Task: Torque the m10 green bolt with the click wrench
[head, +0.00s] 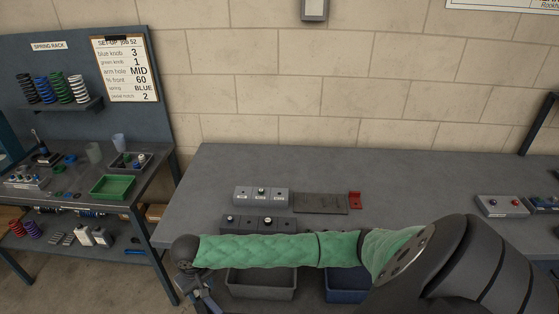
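I cannot make out a green bolt or the click wrench at this size. A light grey block (244,196) with small labels and a dark knob-like piece on top stands on the workbench. A darker block (258,226) with several small bolt-like heads stands in front of it, its lower edge close behind my arm in the picture. My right arm, in a green sleeve, crosses the front of the bench from the right. Its dark end turns down at the left, where what seems to be my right gripper (205,297) is small and partly cut off. My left gripper is out of view.
A dark flat panel (320,203) and a red piece (355,201) lie beside the light block. A grey bin (260,290) and blue bin (347,292) show below my arm. A block with coloured knobs (502,207) is at right. The back of the workbench (400,170) is clear.

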